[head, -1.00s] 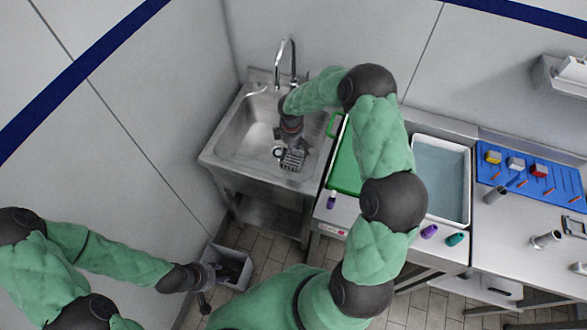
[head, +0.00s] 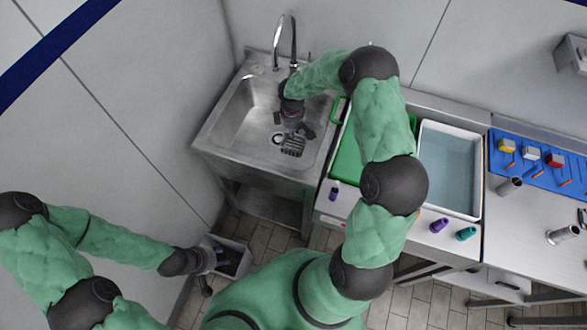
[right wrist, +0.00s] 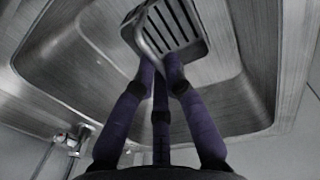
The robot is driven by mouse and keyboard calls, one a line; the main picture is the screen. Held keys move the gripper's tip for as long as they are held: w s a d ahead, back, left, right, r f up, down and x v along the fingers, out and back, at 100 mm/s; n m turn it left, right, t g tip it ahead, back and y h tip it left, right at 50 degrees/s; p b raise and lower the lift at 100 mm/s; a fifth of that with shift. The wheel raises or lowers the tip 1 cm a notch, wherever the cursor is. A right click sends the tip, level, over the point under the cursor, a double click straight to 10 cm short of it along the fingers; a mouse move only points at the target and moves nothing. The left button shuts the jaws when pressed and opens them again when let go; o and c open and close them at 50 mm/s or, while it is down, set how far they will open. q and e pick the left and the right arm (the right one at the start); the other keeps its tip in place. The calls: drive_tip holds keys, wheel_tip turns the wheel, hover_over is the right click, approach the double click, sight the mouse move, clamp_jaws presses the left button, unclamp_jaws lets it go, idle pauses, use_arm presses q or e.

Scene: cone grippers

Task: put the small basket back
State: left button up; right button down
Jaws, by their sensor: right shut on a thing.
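The small basket (head: 293,147) is a grey metal piece with slots. It is over the sink basin (head: 247,110), just right of the dark drain (head: 277,139) in the head view. My right gripper (head: 292,130) is shut on it. In the right wrist view its purple fingers (right wrist: 160,75) close on the near edge of the slotted basket (right wrist: 172,28). I cannot tell whether the basket touches the basin floor. My left gripper (head: 207,262) is low at the left, by a grey bin; its fingers are too small to read.
The faucet (head: 290,40) rises behind the basin. Beyond are a water-filled tray (head: 450,170) and a blue mat (head: 540,165) with small objects. The grey bin (head: 238,247) stands on the floor.

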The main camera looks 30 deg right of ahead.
drive_tip(key=b, duration=0.4)
hover_over(294, 146)
wheel_tip(294, 146, down, 4)
drive_tip(key=shift+a+f, duration=0.1)
drive_tip(key=shift+f, duration=0.1)
drive_tip(key=shift+s+f, duration=0.1)
drive_tip(key=shift+f, duration=0.45)
wheel_tip(294, 146, down, 9)
drive_tip(key=b, duration=0.1)
drive_tip(key=shift+f, duration=0.1)
drive_tip(key=c, duration=1.3)
unclamp_jaws()
